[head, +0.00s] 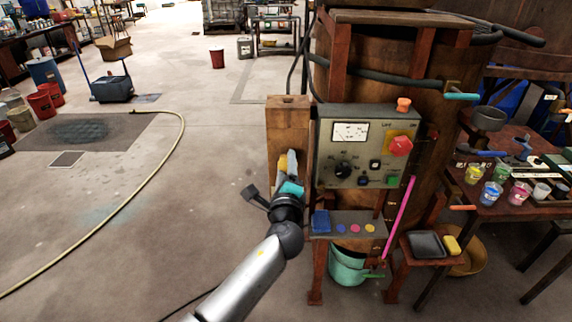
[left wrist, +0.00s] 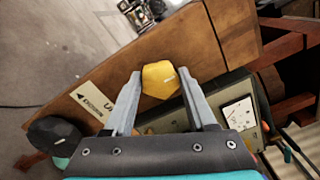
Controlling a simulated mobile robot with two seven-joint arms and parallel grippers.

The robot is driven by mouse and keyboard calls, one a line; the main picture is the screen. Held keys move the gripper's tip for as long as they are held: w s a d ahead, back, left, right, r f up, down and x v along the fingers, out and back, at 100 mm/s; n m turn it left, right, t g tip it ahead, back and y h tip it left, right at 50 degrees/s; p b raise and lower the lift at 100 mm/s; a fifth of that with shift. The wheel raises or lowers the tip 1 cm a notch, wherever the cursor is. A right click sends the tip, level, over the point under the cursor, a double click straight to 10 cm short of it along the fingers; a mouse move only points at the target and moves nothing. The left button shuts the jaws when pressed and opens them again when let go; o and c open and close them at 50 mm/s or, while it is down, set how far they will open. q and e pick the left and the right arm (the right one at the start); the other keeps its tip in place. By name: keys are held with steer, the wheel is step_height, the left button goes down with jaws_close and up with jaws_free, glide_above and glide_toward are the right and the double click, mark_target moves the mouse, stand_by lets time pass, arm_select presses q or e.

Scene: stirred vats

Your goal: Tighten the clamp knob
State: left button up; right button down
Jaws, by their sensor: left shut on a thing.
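The clamp knob (left wrist: 160,80) is yellow, faceted and has a short pale mark. It sits at a brown wooden post (left wrist: 200,45), which stands left of the control panel in the head view (head: 288,118). My left gripper (left wrist: 160,75) is shut on the knob, one grey finger on each side. In the head view my left gripper (head: 290,168) reaches up to the post's front, and the knob shows partly as yellow (head: 282,164) behind the fingers. A label with an arrow is on the post. My right gripper is not in view.
The grey control panel (head: 365,148) with a dial and red switch is close on the right. Below it is a small shelf (head: 350,218) with coloured buttons. A dark knob-like piece (left wrist: 54,136) is left of my fingers. The floor to the left is open, crossed by a hose (head: 140,193).

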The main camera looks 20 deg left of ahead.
arm_select(q)
steer(key=shift+r, duration=0.1)
stand_by(0.4)
steer(key=o, duration=1.4)
steer(key=shift+s, duration=0.1)
steer(key=v, duration=1.5)
